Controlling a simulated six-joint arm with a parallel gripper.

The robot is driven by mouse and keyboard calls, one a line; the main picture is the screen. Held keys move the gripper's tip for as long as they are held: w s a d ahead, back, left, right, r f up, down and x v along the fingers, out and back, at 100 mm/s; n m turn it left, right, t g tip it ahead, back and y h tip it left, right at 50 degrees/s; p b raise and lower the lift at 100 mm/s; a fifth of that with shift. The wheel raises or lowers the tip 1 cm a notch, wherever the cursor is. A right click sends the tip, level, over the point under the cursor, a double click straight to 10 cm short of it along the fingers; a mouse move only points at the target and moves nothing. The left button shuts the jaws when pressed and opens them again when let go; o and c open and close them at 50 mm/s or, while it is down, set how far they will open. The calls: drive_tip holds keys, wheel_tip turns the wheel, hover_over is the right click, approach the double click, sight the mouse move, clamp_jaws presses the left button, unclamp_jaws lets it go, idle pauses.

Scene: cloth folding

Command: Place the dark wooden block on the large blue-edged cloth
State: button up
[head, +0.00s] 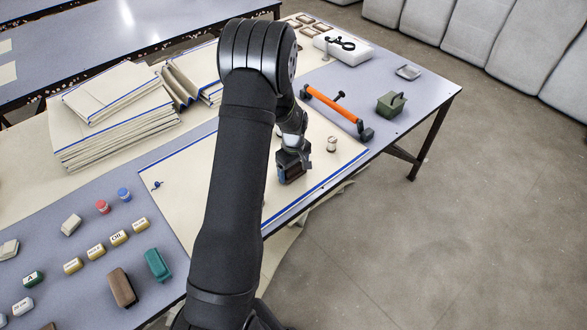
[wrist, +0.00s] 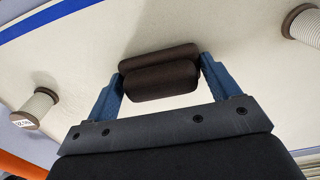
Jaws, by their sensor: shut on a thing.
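The dark wooden block (wrist: 160,74) is dark brown with rounded edges and lies crosswise between the two blue fingers of my gripper (wrist: 161,88). My gripper is shut on it. In the head view my gripper (head: 291,172) is low over the right part of the large blue-edged cloth (head: 185,178), inside its blue border. The cloth is cream, spread flat, and also fills much of the wrist view (wrist: 85,60). I cannot tell whether the block touches the cloth. My arm hides the middle of the cloth in the head view.
A thread spool (head: 332,144) stands on the cloth right of my gripper; the wrist view shows two spools, left (wrist: 36,108) and right (wrist: 303,26). An orange-handled tool (head: 332,104) lies behind. Folded cloths (head: 115,120) are stacked left. A brown block (head: 122,287) lies front left.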

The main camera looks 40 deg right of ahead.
sight(294, 167)
drive_tip(key=o, duration=1)
drive_tip(key=shift+f, duration=0.1)
wheel_tip(294, 167, up, 12)
drive_tip(key=shift+r, duration=0.2)
wheel_tip(294, 167, down, 12)
drive_tip(key=shift+r, duration=1.9)
drive_tip(key=shift+f, duration=0.1)
